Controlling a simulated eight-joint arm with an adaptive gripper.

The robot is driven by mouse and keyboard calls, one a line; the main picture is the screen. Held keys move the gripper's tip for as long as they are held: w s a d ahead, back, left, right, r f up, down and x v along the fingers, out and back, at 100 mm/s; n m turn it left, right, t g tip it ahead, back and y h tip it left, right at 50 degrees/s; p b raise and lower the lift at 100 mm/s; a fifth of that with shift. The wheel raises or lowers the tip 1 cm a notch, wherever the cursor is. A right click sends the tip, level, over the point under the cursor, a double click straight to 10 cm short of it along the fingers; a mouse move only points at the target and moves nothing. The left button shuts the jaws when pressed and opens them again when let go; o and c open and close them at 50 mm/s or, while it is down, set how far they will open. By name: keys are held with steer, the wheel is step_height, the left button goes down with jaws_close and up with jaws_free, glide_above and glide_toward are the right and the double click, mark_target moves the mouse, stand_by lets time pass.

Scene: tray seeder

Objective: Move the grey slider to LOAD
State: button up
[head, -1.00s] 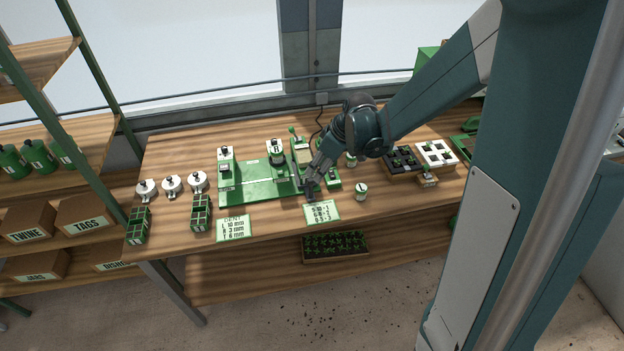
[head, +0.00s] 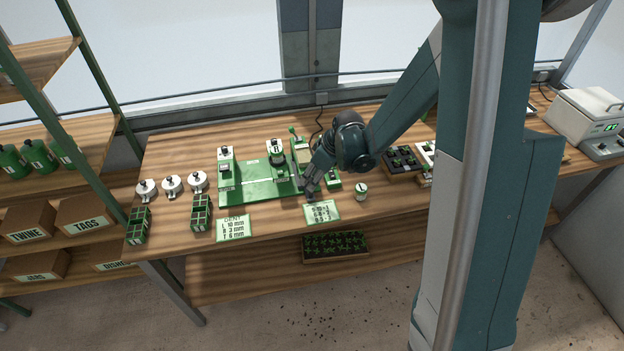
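My gripper (head: 309,195) points down at the seeder's right part, just behind the white card with numbers (head: 322,211). A small grey part (head: 296,183) shows at the left of my fingers; I cannot tell whether it is the grey slider. My gripper and wrist cover much of this area, so the LOAD mark cannot be read. The fingers are dark and small here, and I cannot tell whether they are open, shut or touching anything.
A small white-topped jar (head: 361,191) stands right of my gripper. A DENT card (head: 234,228), green cell trays (head: 201,213) and white knobbed discs (head: 171,185) are at the left. A black tray (head: 401,160) lies farther right. The bench front between the cards is clear.

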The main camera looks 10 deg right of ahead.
steer(key=shift+w+a+f, duration=0.1)
steer(key=shift+w+f, duration=0.05)
steer(key=shift+f, duration=0.2)
steer(key=shift+c, duration=0.7)
jaws_close()
steer(key=a+b, duration=0.5)
steer(key=a, duration=1.5)
steer(key=shift+f, duration=0.1)
